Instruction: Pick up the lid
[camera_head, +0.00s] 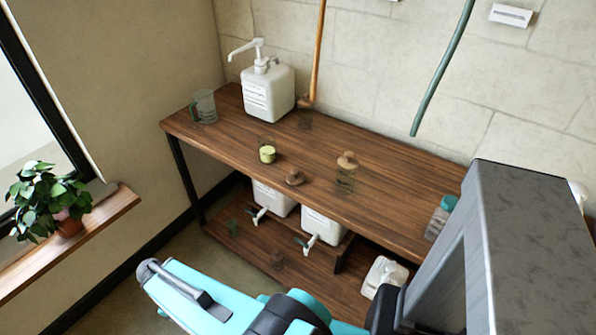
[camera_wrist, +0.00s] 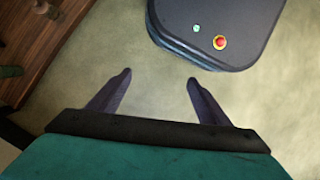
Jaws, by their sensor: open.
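A round brown wooden lid with a knob (camera_head: 294,178) lies on the table top near its front edge. Another wooden lid (camera_head: 347,160) sits on a clear glass jar (camera_head: 345,183) to its right. My gripper (camera_wrist: 158,80) is open and empty in the wrist view, pointing down over bare floor, well apart from the table. A small brown round thing (camera_wrist: 41,7) shows at the top left of the wrist view; I cannot tell what it is.
The wooden table (camera_head: 390,188) also carries a white pump canister (camera_head: 268,92), a clear mug (camera_head: 204,106) and a small yellow-green thing (camera_head: 267,154). White canisters with taps (camera_head: 322,226) stand below. A potted plant (camera_head: 48,199) is on the left sill.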

